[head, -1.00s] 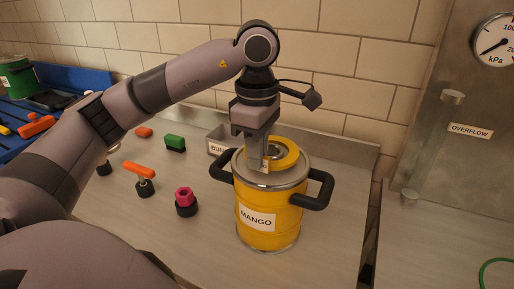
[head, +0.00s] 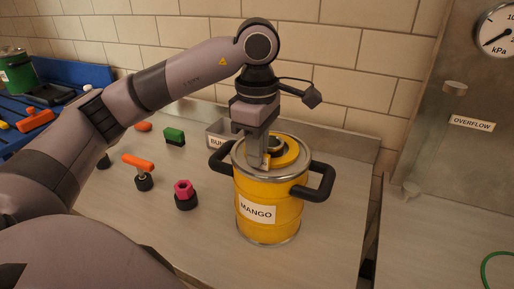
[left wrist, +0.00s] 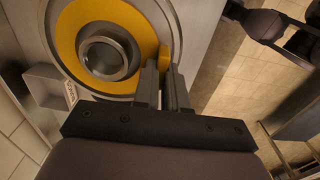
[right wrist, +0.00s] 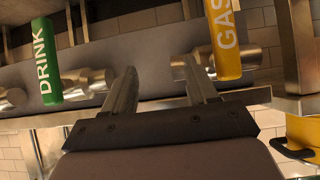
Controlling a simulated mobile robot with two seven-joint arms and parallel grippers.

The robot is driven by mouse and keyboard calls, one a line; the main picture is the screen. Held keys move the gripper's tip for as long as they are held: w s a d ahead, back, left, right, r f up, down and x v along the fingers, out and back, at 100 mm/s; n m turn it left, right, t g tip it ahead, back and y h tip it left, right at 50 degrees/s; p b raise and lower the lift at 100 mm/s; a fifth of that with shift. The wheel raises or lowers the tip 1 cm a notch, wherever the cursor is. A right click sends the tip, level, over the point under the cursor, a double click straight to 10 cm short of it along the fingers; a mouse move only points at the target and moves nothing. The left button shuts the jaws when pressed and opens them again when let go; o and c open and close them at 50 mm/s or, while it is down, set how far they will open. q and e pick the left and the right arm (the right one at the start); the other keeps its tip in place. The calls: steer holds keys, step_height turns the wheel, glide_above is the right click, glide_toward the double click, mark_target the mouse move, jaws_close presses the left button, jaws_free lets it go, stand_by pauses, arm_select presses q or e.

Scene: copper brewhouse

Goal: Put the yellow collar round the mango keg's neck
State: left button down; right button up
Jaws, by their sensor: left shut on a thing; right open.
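The yellow mango keg (head: 268,205) stands upright on the counter with a MANGO label and two black side handles. The yellow collar (head: 292,153) lies low over its steel lid. In the left wrist view the collar (left wrist: 75,52) encircles the steel neck (left wrist: 105,55); whether it rests fully on the lid I cannot tell. My left gripper (head: 258,163) points down, shut on the collar's edge tab, which shows between the fingertips (left wrist: 163,68) in the left wrist view. My right gripper (right wrist: 160,75) is open and empty, away from the keg.
A labelled steel box (head: 217,132), partly hidden, stands behind the keg. A pink-topped knob (head: 185,192), an orange-handled piece (head: 139,165) and a green block (head: 175,137) are to its left. Green DRINK (right wrist: 48,60) and yellow GAS (right wrist: 224,40) handles are before my right gripper.

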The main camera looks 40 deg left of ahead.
arm_select(q)
steer(key=shift+f, duration=0.1)
steer(key=c, duration=1.1)
jaws_free()
step_height(320, 180, up, 6)
steer(key=shift+f+p, duration=0.1)
steer(key=shift+p, duration=0.6)
steer(key=shift+r, duration=0.7)
steer(key=shift+s, duration=0.1)
